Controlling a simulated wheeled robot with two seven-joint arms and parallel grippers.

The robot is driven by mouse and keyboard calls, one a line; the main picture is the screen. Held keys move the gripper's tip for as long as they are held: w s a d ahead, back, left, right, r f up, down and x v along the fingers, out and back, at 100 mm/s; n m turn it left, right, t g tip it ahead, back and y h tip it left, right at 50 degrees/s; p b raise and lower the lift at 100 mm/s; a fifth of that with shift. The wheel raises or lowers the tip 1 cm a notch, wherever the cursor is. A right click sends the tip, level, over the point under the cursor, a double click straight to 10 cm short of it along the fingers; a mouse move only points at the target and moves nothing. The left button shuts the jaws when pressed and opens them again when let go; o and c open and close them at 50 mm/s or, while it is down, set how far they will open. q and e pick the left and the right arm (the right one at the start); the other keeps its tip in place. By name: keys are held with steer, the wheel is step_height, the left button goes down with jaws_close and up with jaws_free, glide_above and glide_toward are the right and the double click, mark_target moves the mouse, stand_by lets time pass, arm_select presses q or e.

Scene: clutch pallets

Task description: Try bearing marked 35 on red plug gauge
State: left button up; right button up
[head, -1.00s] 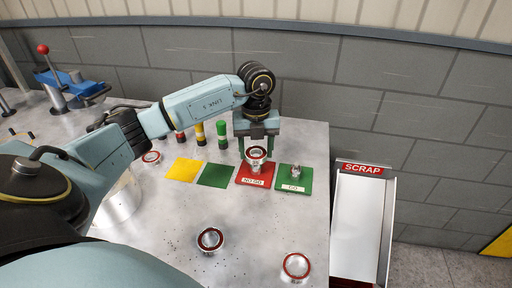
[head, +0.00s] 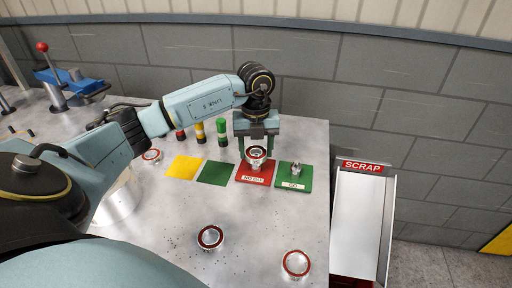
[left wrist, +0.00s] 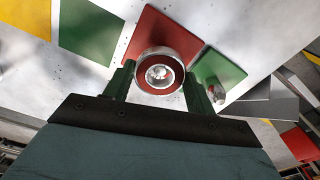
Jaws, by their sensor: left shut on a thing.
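My left gripper (head: 257,153) is shut on a metal bearing with a red ring (head: 257,159) and holds it level over the red NO GO plate (head: 253,176). In the left wrist view the bearing (left wrist: 178,76) sits between the two fingers. A shiny metal plug, the red plug gauge (left wrist: 158,74), shows through its bore, roughly centred. I cannot tell whether the bearing is around the plug or just above it. The mark on the bearing is not legible. The green GO plate (head: 302,185) with its metal plug (head: 295,171) is just right. My right gripper is not in view.
Two loose red-ringed bearings lie near the front (head: 210,237) (head: 296,264), another at the left (head: 151,155). Yellow (head: 186,168) and green (head: 216,173) squares lie left of the gauges. Coloured cylinders stand behind. The SCRAP chute (head: 358,220) is beyond the right table edge.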

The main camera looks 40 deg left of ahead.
arm_select(q)
steer(key=o, duration=1.6)
steer(key=shift+o, duration=0.2)
steer(key=shift+r, duration=0.1)
step_height(320, 180, up, 9)
steer(key=p, duration=0.7)
steer(key=shift+p, duration=0.3)
